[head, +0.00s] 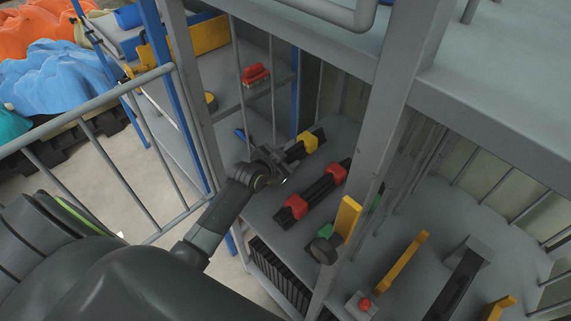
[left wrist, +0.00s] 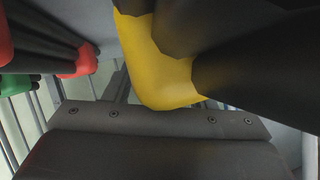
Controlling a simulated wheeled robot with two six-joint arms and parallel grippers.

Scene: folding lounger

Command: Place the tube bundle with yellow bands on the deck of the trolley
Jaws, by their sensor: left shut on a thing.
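The tube bundle with yellow bands (head: 294,152) is dark, with a yellow band toward its far end. My left gripper (head: 272,168) is shut on it, over a grey deck (head: 262,213) inside a barred grey frame. In the left wrist view, the yellow band (left wrist: 160,62) and dark tubes fill the top, close to the gripper body. The gripper hides the bundle's near end. I cannot tell whether the bundle touches the deck, or whether this deck is the trolley's. My right gripper is not in view.
A red-banded tube bundle (head: 318,192) lies just right of the held one. Yellow bars (head: 402,275) stand farther right. A shelf with a red brush-like item (head: 256,74) is behind. Railings (head: 105,150) run along the left.

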